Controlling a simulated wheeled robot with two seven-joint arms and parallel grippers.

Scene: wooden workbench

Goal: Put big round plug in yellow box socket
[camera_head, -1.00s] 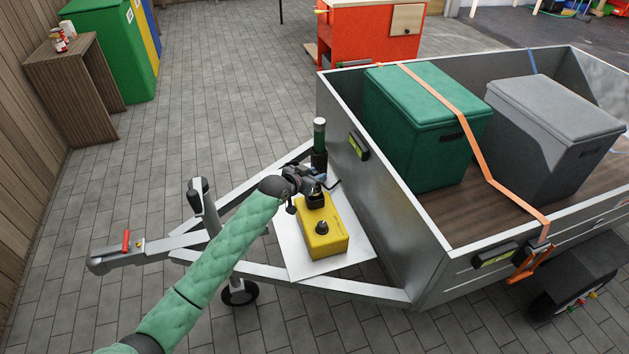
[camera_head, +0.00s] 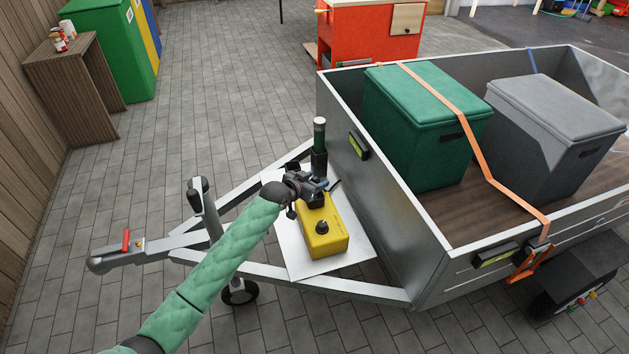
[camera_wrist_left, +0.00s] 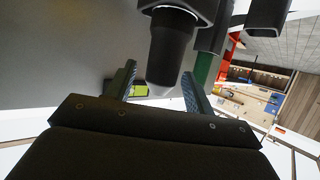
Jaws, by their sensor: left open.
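The yellow box (camera_head: 335,243) sits on a pale plate on the trailer's drawbar in the head view. A black round fitting (camera_head: 322,228) stands on its top; whether it is a socket is unclear. My left gripper (camera_head: 322,188) is over the box's far end and hides part of it. In the left wrist view my open left gripper (camera_wrist_left: 160,84) has one finger on either side of a dark, thick round plug-like piece (camera_wrist_left: 172,48). I see no clear contact between fingers and piece. My right gripper is not in view.
The grey trailer wall (camera_head: 385,205) rises close on the right, with a reflector (camera_head: 358,146). The jockey-wheel post (camera_head: 203,205) stands left of my forearm.

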